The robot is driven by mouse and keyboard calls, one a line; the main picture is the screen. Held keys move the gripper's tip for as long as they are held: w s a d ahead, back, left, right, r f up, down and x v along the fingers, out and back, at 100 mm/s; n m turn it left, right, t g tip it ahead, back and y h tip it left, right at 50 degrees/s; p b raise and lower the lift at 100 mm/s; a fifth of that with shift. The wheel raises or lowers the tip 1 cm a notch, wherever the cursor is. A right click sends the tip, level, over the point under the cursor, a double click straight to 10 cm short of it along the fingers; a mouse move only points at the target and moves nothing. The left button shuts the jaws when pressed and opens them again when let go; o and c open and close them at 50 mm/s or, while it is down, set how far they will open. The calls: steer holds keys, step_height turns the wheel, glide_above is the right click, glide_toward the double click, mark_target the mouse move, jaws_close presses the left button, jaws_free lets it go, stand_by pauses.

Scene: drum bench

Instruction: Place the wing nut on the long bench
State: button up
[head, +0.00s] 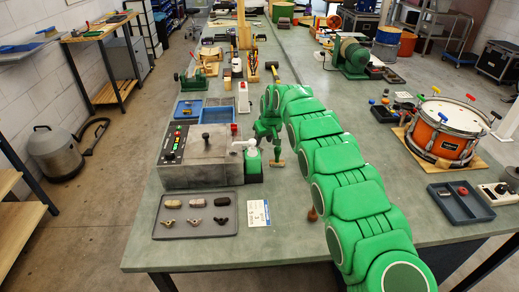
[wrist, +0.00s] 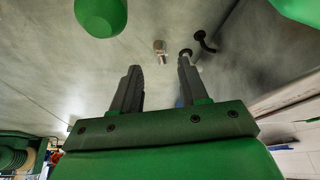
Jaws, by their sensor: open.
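Three small winged pieces, shaped like wing nuts (head: 193,222), lie in the front row of a shallow grey tray (head: 226,231) at the near left of the long bench (head: 290,238). I cannot tell which is the task's. My gripper is at the end of my green arm, over the bench beyond the tray; its fingers are hard to make out in the head view. In the wrist view my gripper (wrist: 160,70) is open, with nothing between its fingers. A small pale object (wrist: 160,47) shows beyond the fingertips; I cannot tell what it is.
Three small blocks (head: 196,202) lie in the tray's back row. A grey machine box (head: 200,158) stands behind the tray, and a white card (head: 258,213) lies right of it. An orange drum (head: 445,130) is at the right. The bench's front strip is mostly clear.

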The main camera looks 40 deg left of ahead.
mark_target(261, 148)
steer(key=shift+a+f, duration=0.15)
steer(key=shift+f, duration=0.8)
steer(key=shift+a+f, duration=0.1)
steer(key=shift+f, duration=0.85)
steer(key=shift+x, duration=0.85)
steer(key=shift+w+a, duration=0.1)
steer(key=shift+w, duration=0.05)
jaws_close()
